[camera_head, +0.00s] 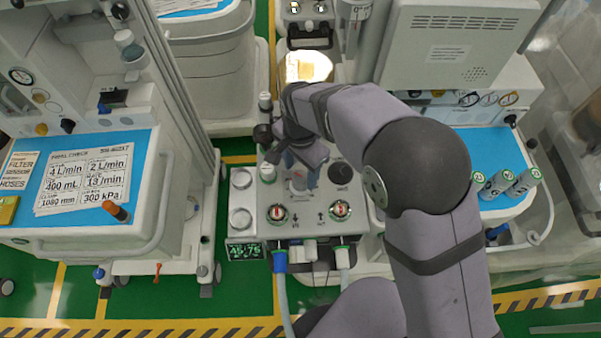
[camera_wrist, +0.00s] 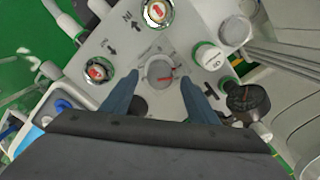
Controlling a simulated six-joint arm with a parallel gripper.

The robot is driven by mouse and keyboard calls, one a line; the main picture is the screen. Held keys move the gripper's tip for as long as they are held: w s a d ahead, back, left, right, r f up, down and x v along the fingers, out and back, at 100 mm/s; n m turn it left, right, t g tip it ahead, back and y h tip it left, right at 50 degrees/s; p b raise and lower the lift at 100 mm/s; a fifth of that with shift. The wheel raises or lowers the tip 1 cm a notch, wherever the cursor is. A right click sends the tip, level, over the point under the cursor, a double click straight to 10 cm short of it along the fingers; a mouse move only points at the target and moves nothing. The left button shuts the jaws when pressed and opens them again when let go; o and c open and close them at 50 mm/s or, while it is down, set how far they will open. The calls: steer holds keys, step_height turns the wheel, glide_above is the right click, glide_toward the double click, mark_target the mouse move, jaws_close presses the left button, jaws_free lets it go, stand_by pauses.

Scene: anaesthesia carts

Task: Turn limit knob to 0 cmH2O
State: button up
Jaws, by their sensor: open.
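In the head view the knob (camera_head: 298,182) is partly hidden by my gripper. My gripper (camera_wrist: 159,80) is open, with one blue finger on each side of the knob. The fingertips look close to the panel; I cannot tell whether they touch the knob. The scale print around the knob is too small to read. My gripper (camera_head: 300,168) points down over the panel in the head view.
A black knob (camera_head: 341,173) is beside my gripper and partly behind a finger in the wrist view. Two round ports with red centres (camera_head: 277,213) (camera_head: 340,209) lie along the front of the panel. A black gauge (camera_wrist: 248,97) and white-green cylinder (camera_wrist: 208,55) stand nearby.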

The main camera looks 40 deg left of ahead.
mark_target(300, 177)
steer(key=shift+f+p, duration=0.4)
steer(key=shift+f, duration=1.3)
steer(key=shift+c, duration=0.6)
steer(key=c, duration=0.9)
